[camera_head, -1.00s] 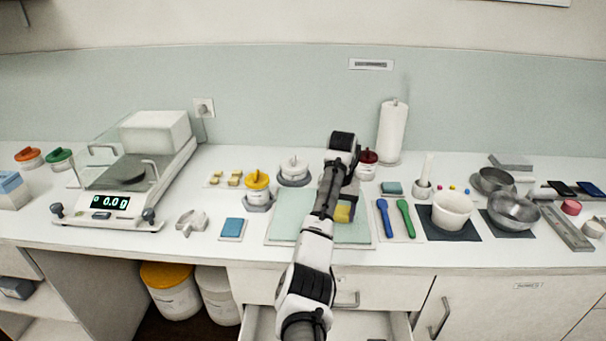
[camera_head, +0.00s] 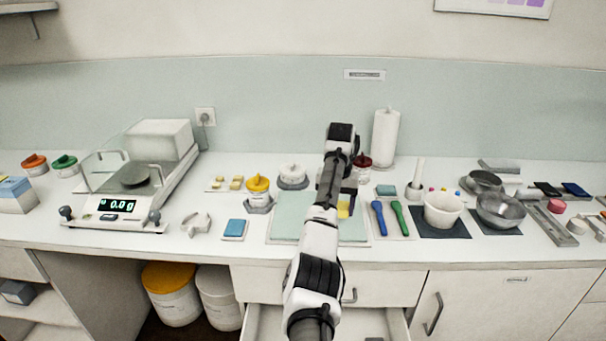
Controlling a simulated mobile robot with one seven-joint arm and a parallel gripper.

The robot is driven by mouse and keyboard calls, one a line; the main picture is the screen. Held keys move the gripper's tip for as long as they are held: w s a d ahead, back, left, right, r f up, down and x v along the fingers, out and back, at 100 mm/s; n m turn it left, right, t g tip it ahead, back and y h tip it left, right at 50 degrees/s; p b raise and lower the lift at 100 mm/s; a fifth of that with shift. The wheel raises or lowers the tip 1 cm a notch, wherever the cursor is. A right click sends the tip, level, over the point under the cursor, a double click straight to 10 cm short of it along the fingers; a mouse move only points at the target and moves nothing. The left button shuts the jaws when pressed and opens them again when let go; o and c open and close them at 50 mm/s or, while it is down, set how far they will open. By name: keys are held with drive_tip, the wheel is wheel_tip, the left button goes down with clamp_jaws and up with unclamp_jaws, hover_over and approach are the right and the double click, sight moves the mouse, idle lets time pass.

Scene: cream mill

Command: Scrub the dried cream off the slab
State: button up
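The pale green slab (camera_head: 290,228) lies on the counter in front of me, partly covered by my arm. I cannot make out any dried cream on it at this size. A yellow block (camera_head: 343,210), which looks like a sponge, shows at the right part of the slab, just beside my arm. My gripper (camera_head: 348,190) points down over the slab's right part, directly above the yellow block. My arm hides most of the gripper, so I cannot see its fingers or whether they hold the block.
A blue pad (camera_head: 234,229) and scale (camera_head: 118,207) are left. A drawer (camera_head: 270,325) is open below.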

drive_tip(key=shift+r, duration=1.5)
